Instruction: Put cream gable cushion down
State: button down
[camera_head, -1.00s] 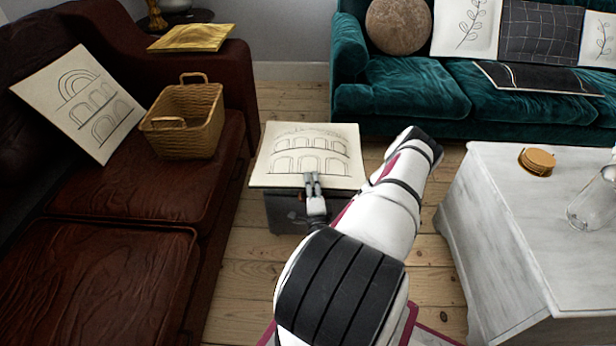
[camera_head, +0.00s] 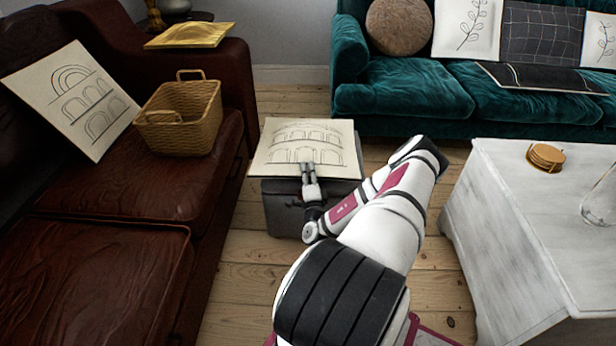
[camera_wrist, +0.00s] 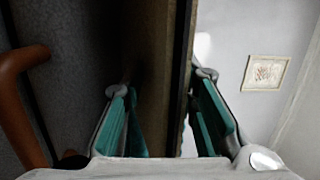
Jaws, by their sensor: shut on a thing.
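The cream cushion with drawn arches (camera_head: 285,148) lies roughly flat over a dark grey box-like seat (camera_head: 287,212) between the two sofas. My gripper (camera_head: 308,170) is shut on the cushion's near edge. I cannot tell whether the cushion touches the box. In the wrist view, my gripper's teal-padded fingers (camera_wrist: 165,120) stand on either side of a brownish panel-like edge (camera_wrist: 158,60), which is in shadow. A similar cream arch cushion (camera_head: 75,100) leans on the leather sofa.
A wicker basket (camera_head: 180,125) stands on the dark red leather sofa (camera_head: 110,262), with a gold cushion (camera_head: 192,36) on its arm. A teal sofa (camera_head: 410,90) with several cushions is behind. A white table (camera_head: 545,215) with coasters (camera_head: 545,156) is at right. Floorboards (camera_head: 250,290) show between.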

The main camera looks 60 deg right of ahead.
jog(key=c, duration=1.5)
grip_release()
jog(key=shift+a, duration=0.1)
